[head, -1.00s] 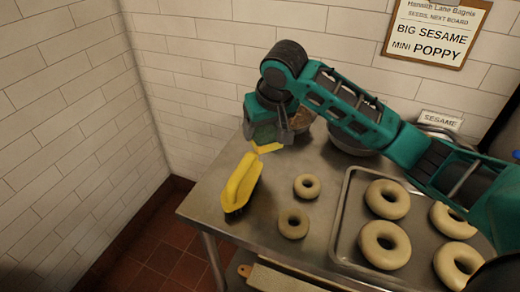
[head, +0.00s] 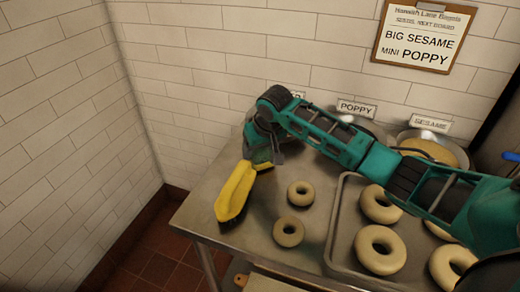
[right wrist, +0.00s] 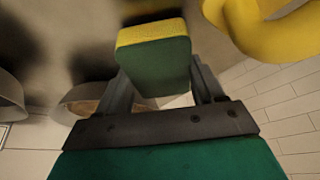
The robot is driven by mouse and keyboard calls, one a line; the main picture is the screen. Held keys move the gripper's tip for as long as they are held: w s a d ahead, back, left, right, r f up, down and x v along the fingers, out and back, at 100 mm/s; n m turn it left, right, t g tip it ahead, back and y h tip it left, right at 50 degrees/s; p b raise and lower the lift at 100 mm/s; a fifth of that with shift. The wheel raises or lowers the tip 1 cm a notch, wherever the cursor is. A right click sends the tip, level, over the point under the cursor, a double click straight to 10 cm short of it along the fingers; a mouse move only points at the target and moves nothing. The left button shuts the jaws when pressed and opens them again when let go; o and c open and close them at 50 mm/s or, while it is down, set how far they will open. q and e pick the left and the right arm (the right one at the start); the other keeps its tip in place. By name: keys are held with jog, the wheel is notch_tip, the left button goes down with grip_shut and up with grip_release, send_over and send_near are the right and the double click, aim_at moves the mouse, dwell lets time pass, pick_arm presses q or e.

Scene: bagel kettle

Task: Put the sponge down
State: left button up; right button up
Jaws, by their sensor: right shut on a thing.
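The sponge (right wrist: 155,58) is a small block with a yellow layer and a green layer. My right gripper (right wrist: 163,88) is shut on it, a finger at each side. In the head view the right gripper (head: 264,152) points down over the back left of the steel table (head: 205,205), and the sponge's yellow edge (head: 263,166) shows below it. The sponge is close to the far end of a yellow brush. I cannot tell whether it touches the table or the brush. My left gripper is not in view.
The yellow brush (head: 235,193) lies near the table's left edge. Two small bagels (head: 300,194) lie right of it. A tray (head: 333,225) with several big bagels is at the right. Bowls (head: 436,150) stand along the back wall.

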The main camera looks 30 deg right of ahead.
jog(key=shift+f, duration=0.25)
jog(key=shift+f, duration=0.15)
jog(key=o, duration=0.9)
jog(key=shift+o, duration=0.2)
jog(key=v, duration=1.2)
jog(key=shift+r, duration=0.25)
jog(key=shift+f, duration=0.1)
